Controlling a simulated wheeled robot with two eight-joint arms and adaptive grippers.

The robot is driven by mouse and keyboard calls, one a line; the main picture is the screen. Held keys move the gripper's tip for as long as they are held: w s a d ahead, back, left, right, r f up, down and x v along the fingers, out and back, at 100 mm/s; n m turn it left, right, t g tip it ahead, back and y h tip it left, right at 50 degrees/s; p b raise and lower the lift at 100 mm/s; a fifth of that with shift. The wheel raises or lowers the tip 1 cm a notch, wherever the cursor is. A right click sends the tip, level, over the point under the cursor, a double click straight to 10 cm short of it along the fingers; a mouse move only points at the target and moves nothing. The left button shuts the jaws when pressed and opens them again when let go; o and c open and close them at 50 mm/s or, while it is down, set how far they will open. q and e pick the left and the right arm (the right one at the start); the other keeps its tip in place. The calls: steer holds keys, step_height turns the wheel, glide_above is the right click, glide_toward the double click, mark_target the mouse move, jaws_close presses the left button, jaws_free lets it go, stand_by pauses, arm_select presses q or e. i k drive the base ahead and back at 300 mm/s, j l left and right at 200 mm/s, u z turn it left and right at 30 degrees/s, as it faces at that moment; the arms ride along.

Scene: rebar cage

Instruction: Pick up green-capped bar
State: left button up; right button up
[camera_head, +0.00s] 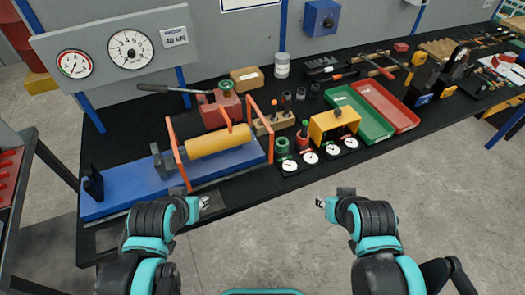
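I cannot clearly make out a green-capped bar. A small upright piece with a green top (305,127) stands among the items in the middle of the black bench (235,192); its lower part is too small to make out. A green cylinder (282,146) stands just left of it. My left gripper (205,202) is near the bench's front edge, in front of the blue press base. My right gripper (320,203) is over the floor in front of the bench, apart from everything. Neither seems to hold anything; their finger openings are too small to judge.
A blue press base with a yellow cylinder (219,142) and orange bars fills the bench's left. Small dial gauges (310,158) and a yellow block (334,123) stand mid-bench. Green (371,127) and red (403,118) trays lie to the right. The floor in front is clear.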

mark_target(305, 123)
steer(key=i+l+u, duration=0.25)
steer(key=l, duration=0.3)
steer(key=l+u, duration=0.25)
steer(key=l, duration=0.35)
steer(key=i+l+u, duration=0.15)
steer(key=l+u, duration=0.15)
steer(key=l, duration=0.3)
